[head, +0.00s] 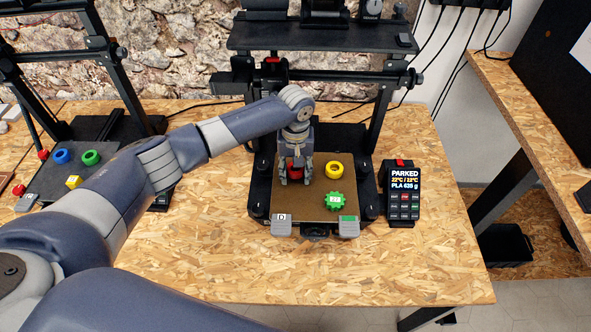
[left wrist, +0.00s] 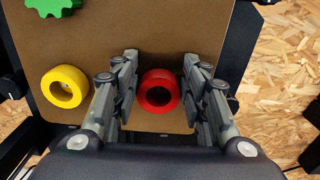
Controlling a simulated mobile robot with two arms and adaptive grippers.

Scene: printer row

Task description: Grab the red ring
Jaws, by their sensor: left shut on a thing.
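The red ring (head: 296,173) sits on the brown print bed (head: 315,210) of the middle printer. In the left wrist view the red ring (left wrist: 160,77) is between the two fingers, its hole facing the camera. My left gripper (head: 295,182) reaches down from above and is shut on the red ring (left wrist: 159,108). The fingers partly hide the ring in the head view. Whether the ring touches the bed or is slightly lifted, I cannot tell. My right gripper is not in view.
A yellow ring (head: 334,163) and a green gear (head: 335,201) lie on the same bed, right of the gripper. The printer's crossbar (head: 350,75) and uprights stand behind. A display (head: 404,190) reading "PARKED" stands to the right. Another printer with coloured pieces is at left.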

